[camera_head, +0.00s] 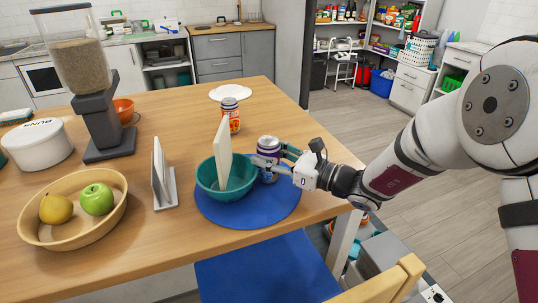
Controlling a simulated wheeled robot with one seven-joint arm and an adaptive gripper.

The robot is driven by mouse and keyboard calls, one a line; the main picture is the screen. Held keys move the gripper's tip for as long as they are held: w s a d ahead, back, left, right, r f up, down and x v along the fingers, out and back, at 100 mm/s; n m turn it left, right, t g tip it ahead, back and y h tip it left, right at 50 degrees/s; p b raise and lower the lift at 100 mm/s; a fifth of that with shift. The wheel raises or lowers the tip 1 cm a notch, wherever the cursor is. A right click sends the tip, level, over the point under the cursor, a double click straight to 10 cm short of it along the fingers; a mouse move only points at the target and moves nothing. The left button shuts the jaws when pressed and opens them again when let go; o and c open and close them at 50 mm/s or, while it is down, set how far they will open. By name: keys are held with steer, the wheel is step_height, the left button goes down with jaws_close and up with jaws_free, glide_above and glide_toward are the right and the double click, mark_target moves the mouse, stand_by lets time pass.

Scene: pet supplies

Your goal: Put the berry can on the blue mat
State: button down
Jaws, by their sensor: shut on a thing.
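A dark purple-blue can (268,146) with a silver top, likely the berry can, stands upright between the fingers of my gripper (275,165). My gripper reaches in from the right and is shut on the can, hiding part of its side. The round blue mat (265,220) lies near the table's right front edge. The can is over the mat's back part, close beside the teal bowl. I cannot tell whether its base touches the mat.
The teal bowl (230,190) stands on the mat, with an off-white slab (223,148) upright in it. An orange can (230,118) and a white plate (222,92) are behind. A holder (160,180), fruit tray (112,222) and food dispenser (98,118) are left. A blue chair (255,270) is in front.

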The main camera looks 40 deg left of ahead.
steer(key=c, duration=0.8)
jaws_free()
steer(key=shift+f, duration=0.1)
steer(key=shift+d, duration=0.15)
steer(key=d, duration=0.3)
steer(key=w+d, duration=0.1)
steer(key=d, duration=0.3)
steer(key=w+d, duration=0.1)
steer(key=d, duration=0.3)
steer(key=shift+d, duration=0.25)
